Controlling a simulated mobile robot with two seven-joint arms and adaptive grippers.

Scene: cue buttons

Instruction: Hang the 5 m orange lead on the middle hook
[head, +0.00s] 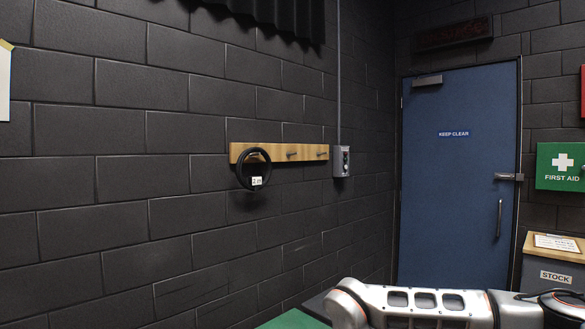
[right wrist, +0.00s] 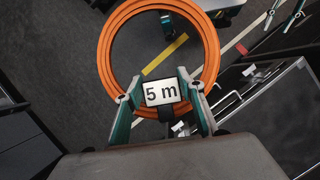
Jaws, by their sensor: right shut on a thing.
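The orange lead (right wrist: 103,52) is a round coil with a white tag reading "5 m" (right wrist: 161,92). My right gripper (right wrist: 159,97) is shut on it at the tag, and the loop extends beyond the fingers. A wooden hook rail (head: 308,153) is on the dark block wall in the head view. A black coil (head: 241,178) tagged "2 m" hangs at its left end. The middle hook (head: 291,154) and the right hook (head: 321,154) look bare. The orange lead does not show in the head view. My left gripper is out of view.
A grey switch box (head: 341,161) with a conduit is just right of the rail. A blue door (head: 455,180), a green first aid box (head: 560,166) and a stock box (head: 556,277) are to the right. A green surface (head: 292,320) shows at the bottom.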

